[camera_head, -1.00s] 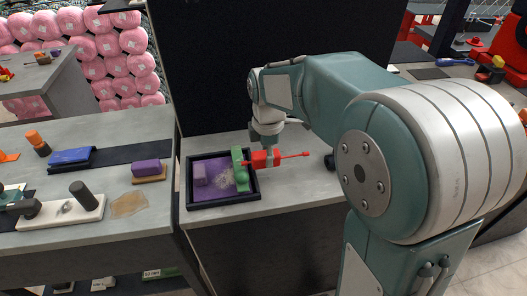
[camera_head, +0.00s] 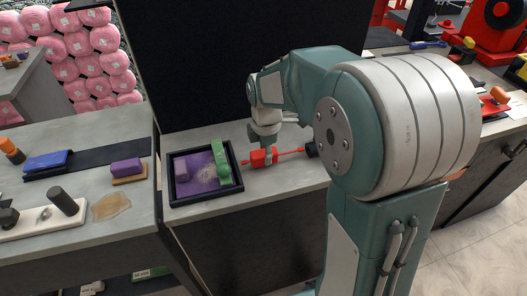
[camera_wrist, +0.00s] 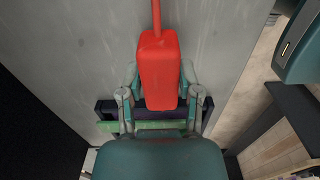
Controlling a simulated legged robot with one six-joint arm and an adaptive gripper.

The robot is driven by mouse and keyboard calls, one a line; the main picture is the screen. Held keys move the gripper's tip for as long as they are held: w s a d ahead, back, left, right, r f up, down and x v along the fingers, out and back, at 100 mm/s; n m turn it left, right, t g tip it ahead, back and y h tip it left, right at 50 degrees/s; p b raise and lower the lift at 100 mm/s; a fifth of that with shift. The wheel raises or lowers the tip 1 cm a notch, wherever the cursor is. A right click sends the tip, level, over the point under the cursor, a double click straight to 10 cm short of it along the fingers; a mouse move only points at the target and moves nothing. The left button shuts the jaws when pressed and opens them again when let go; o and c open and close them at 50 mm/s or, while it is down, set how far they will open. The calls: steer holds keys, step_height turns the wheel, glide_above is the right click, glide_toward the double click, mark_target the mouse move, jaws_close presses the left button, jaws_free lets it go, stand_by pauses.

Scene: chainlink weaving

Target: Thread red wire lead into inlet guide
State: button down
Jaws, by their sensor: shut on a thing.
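The red wire lead is a red block (camera_head: 257,158) with a thin red rod (camera_head: 290,151) pointing right. My gripper (camera_head: 265,153) is shut on the block, just right of the tray and low over the grey bench. In the wrist view the block (camera_wrist: 158,72) sits between my two fingers (camera_wrist: 160,88), and its rod (camera_wrist: 156,14) runs off the top edge. A dark round piece (camera_head: 311,149), perhaps the inlet guide, stands at the rod's right end, beside my arm. I cannot tell whether the rod tip touches or enters it.
The left bench carries a blue block (camera_head: 46,163) and another purple block (camera_head: 126,167). A dark panel (camera_head: 215,65) rises behind. The bench front right of the tray is clear.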

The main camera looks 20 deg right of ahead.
mark_target(283, 153)
steer(key=shift+s+f, duration=0.1)
steer(key=shift+f, duration=0.35)
stand_by(0.3)
steer(key=shift+d, duration=2.4)
steer(key=shift+c, duration=1)
jaws_free()
step_height(283, 153, up, 12)
